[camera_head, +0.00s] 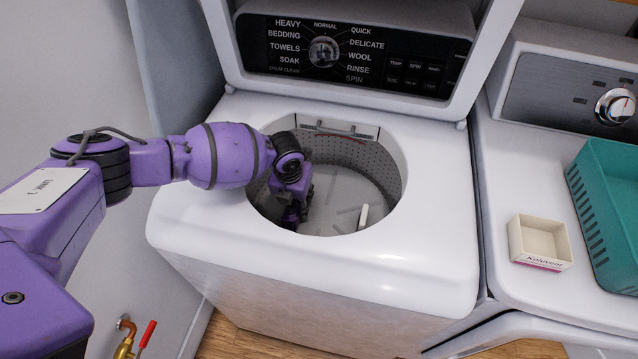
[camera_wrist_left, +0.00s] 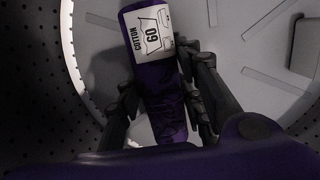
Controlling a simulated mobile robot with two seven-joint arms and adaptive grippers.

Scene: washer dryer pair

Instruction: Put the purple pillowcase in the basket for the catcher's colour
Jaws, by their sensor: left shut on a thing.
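The purple pillowcase (camera_wrist_left: 165,105) is a rolled dark purple bundle with a white label reading COTTON 60. My left gripper (camera_head: 297,205) reaches down inside the open washer drum (camera_head: 385,172). In the left wrist view the gripper (camera_wrist_left: 163,100) has a finger on each side of the bundle and is shut on it, over the drum floor. In the head view the bundle is mostly hidden by the gripper. A teal basket (camera_head: 590,215) stands on the machine at the right, cut by the picture edge. My right gripper is not in view.
A small pale slab (camera_head: 363,216) stands in the drum. A small cream box (camera_head: 540,243) labelled Koluvent sits left of the basket. The washer's white top (camera_head: 435,215) is clear.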

